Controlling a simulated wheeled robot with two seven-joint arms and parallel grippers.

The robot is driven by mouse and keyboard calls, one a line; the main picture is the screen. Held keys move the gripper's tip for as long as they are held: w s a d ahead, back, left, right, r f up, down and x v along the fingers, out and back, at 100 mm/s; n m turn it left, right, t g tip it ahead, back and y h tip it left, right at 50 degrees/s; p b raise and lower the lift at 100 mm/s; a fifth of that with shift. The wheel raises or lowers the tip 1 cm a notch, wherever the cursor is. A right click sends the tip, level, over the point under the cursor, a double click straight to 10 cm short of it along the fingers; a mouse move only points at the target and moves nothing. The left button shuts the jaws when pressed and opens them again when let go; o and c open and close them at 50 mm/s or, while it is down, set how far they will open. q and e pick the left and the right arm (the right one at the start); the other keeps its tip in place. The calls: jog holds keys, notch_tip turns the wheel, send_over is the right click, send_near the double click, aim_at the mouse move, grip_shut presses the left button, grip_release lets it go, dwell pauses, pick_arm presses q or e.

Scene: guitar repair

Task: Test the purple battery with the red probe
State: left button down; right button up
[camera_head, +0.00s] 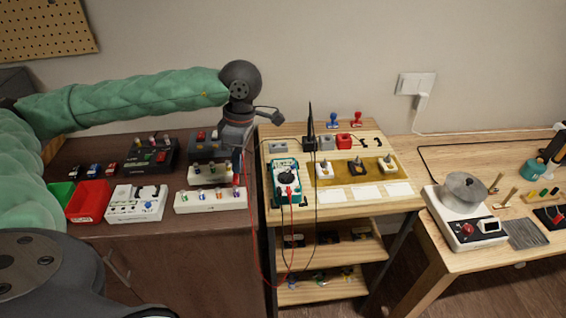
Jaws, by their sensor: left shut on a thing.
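My left gripper (237,171) points down over the right end of a white holder strip (209,207) on the dark cabinet. It is shut on the red probe (236,182), whose tip is close above or at that end; contact cannot be told. A red lead hangs from the probe and loops to the teal multimeter (286,181) on the wooden shelf unit. The strip bears several small coloured batteries. A second strip (196,173) behind it is partly hidden by my gripper. My right gripper is not in view.
A black probe (310,129) stands upright behind the multimeter. A red bin (89,201), a green bin (60,195) and a white box (137,204) stand left of the strips. A wooden table (459,263) at right holds a device with a round metal pot (464,190).

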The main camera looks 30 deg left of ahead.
pick_arm(q)
jog(key=shift+r, duration=0.15)
jog(key=shift+r+p, duration=0.7)
jog(key=shift+r, duration=2.15)
